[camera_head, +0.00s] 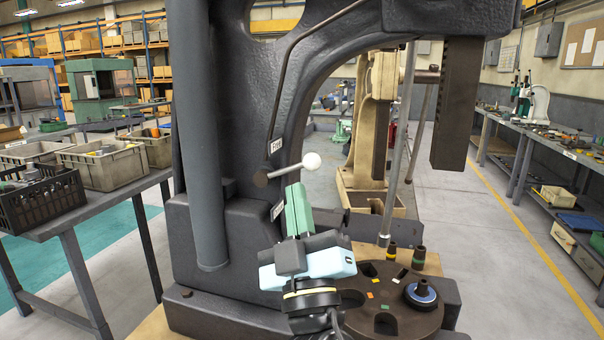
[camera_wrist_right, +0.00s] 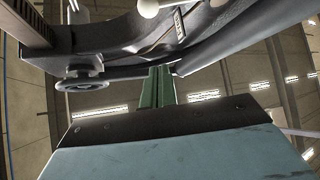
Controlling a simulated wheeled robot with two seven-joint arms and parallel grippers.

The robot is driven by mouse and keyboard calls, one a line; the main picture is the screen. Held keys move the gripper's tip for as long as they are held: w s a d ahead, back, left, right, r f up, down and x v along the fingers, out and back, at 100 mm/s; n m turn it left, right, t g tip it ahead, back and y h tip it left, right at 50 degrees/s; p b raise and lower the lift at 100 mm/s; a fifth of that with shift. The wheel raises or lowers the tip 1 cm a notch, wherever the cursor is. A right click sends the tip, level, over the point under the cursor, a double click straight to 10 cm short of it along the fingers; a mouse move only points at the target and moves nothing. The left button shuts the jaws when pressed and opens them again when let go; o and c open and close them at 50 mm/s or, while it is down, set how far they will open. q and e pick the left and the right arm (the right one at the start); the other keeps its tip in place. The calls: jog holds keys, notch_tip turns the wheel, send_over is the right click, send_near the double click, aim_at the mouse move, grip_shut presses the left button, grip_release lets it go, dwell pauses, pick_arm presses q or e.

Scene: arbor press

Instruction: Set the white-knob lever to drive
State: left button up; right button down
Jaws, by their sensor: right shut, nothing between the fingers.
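The white-knob lever (camera_head: 290,170) is on the dark press frame, its shaft pointing right and slightly up from a round pivot to the white knob (camera_head: 312,161). A small white label (camera_head: 276,146), seemingly reading FREE, is above the pivot; another label (camera_head: 277,210) is below, its text unclear. My right gripper (camera_head: 297,190), with green fingers, is shut and empty just below the lever, pointing up. In the right wrist view, its fingers (camera_wrist_right: 157,88) are together and the knob (camera_wrist_right: 148,8) is at the top edge, apart from them. My left gripper is not in view.
The dark press frame (camera_head: 235,110) stands close behind and left of my gripper. A grey upright rod (camera_head: 403,140) and the dark ram (camera_head: 455,105) are farther right.

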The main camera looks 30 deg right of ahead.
aim_at(304, 163)
jog(key=p+x, duration=0.6)
jog(key=x, duration=0.4)
jog(key=d+f, duration=0.1)
jog(key=d+f+b, duration=0.1)
jog(key=f, duration=0.1)
jog(key=shift+s+d+f, duration=0.1)
jog(key=shift+d+f, duration=0.1)
